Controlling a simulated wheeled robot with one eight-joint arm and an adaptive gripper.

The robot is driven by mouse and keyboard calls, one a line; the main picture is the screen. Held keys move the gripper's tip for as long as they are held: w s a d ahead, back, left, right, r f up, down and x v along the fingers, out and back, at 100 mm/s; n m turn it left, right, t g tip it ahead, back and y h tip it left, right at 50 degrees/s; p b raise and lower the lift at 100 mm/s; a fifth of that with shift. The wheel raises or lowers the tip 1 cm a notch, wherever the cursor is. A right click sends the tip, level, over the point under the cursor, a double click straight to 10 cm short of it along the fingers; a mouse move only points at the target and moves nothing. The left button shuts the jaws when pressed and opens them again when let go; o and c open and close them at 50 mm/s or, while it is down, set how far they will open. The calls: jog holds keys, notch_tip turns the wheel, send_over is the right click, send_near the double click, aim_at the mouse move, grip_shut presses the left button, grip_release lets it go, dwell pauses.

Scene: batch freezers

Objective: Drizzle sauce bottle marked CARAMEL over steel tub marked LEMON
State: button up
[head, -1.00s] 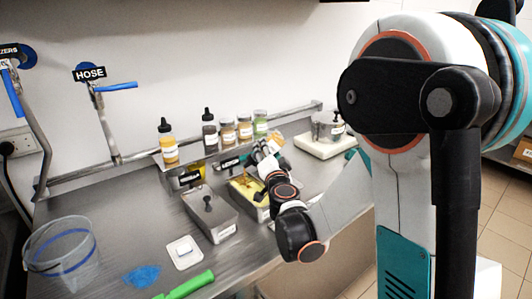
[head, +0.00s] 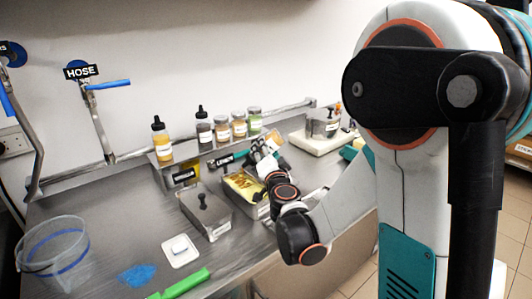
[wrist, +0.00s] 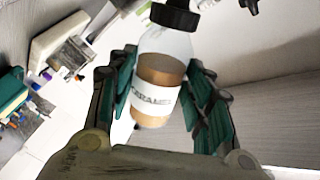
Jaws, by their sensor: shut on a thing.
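My gripper (wrist: 163,95) is shut on the caramel sauce bottle (wrist: 165,72), a clear bottle with a black cap, brown contents and a white CARAMEL label. In the head view my gripper (head: 262,152) is above the back right of the steel tub marked LEMON (head: 265,211). The tub holds yellow contents, with darker brownish streaks across the top. Its black LEMON sign stands behind it. The bottle's tilt and nozzle are hard to make out in the head view, where the gripper and arm cover part of the area.
Several bottles and jars line the back shelf, including a yellow-orange bottle (head: 162,142). A white tray (head: 181,252), green scraper (head: 183,283) and clear bucket (head: 53,252) are nearer the front.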

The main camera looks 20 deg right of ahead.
jog(key=shift+s, duration=0.15)
jog(key=shift+s+d, duration=0.35)
jog(key=shift+s, duration=0.55)
jog(key=shift+s+d, duration=0.3)
jog(key=shift+s, duration=0.55)
jog(key=shift+s, duration=0.2)
jog(key=shift+s+d+b, duration=0.1)
jog(key=shift+s+d, duration=0.15)
jog(key=shift+s, duration=0.4)
jog(key=shift+s+d+b, duration=0.1)
jog(key=shift+s+d, duration=0.1)
jog(key=shift+s, duration=0.4)
jog(key=shift+s+d+b, duration=0.1)
jog(key=shift+s+d, duration=0.15)
jog(key=shift+s, duration=0.4)
jog(key=m, duration=0.4)
jog(key=shift+r, duration=0.1)
jog(key=shift+r+m+p, duration=0.3)
jog(key=shift+r+m, duration=0.3)
jog(key=shift+m, duration=0.55)
jog(key=shift+r+m+p, duration=0.25)
jog(key=shift+r+m, duration=0.35)
jog(key=shift+m, duration=0.55)
